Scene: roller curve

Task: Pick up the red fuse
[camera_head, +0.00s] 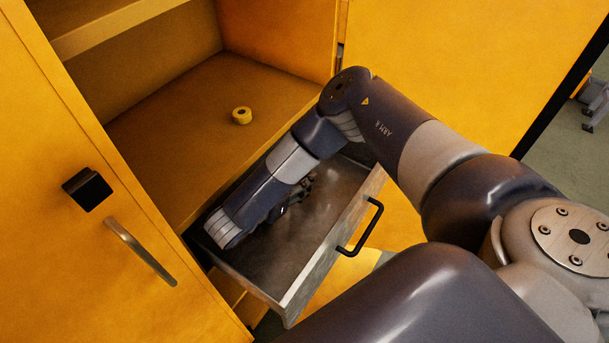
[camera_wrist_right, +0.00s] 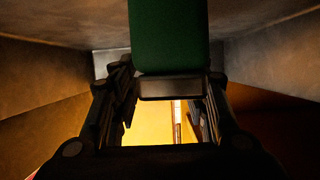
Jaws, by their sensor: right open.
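No red fuse can be made out in either view. My right gripper (camera_head: 300,190) is inside the pulled-out metal drawer (camera_head: 334,238), mostly hidden behind my own right arm. In the right wrist view my right gripper (camera_wrist_right: 168,90) has its two dark fingers apart. A green block-like shape (camera_wrist_right: 169,35) shows at the top centre there; I cannot tell whether it is held or what it is. Part of the drawer floor is bare, and the part under my arm is hidden. My left gripper is out of view.
The drawer has a black handle (camera_head: 362,229) on its front. Above it is an open yellow cabinet compartment (camera_head: 170,110) with a small yellow roll (camera_head: 242,116) on its floor. A yellow door with a metal handle (camera_head: 140,251) and black block (camera_head: 87,189) stands at the left.

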